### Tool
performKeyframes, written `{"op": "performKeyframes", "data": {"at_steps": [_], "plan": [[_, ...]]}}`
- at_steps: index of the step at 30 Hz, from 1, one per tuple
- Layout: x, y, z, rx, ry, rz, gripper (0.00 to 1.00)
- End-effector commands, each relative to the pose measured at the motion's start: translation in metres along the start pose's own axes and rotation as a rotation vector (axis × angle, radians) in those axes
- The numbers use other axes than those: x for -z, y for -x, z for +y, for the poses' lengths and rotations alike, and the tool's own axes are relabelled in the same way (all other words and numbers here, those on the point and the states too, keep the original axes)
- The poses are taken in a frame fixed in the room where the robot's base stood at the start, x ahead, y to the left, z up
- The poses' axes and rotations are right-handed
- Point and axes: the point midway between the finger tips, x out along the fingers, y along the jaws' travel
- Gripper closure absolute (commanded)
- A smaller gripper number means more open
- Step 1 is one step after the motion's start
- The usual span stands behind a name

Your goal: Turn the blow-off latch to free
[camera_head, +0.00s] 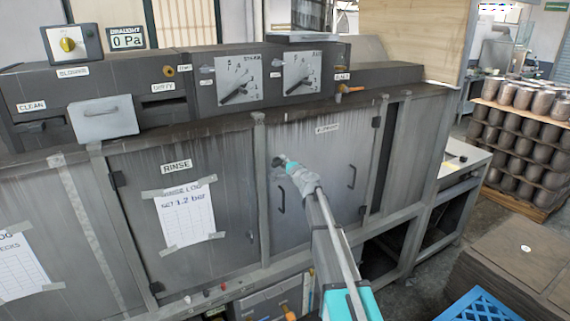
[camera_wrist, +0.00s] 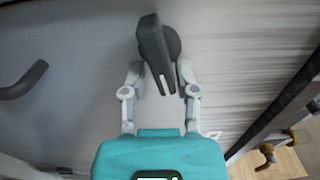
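A dark latch handle (camera_wrist: 152,45) on a round base stands out from the grey door in the wrist view. Its narrow end points down toward my gripper (camera_wrist: 161,70). The two grey fingers are apart, one on each side of the lower part of the latch, with a visible gap at the left finger. Contact at the right finger is hard to tell. In the head view, my gripper (camera_head: 284,164) is at the upper left part of the grey door (camera_head: 322,185) with a small label, too blurred to read. The latch is mostly hidden there by the gripper.
The door has two dark pull handles, left (camera_head: 281,196) and right (camera_head: 352,177). The RINSE door (camera_head: 135,215) with a paper sheet is to the left. Two dial panels (camera_head: 238,82) sit above.

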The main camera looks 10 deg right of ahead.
Motion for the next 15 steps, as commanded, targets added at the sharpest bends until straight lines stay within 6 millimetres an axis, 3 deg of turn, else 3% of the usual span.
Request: {"op": "performKeyframes", "data": {"at_steps": [2,15], "plan": [[-0.0043,-0.0001,0.0004,-0.001,0.002,-0.009,0.46],[0.0006,0.0048,-0.0002,0.0,0.0,0.0,0.46]]}}
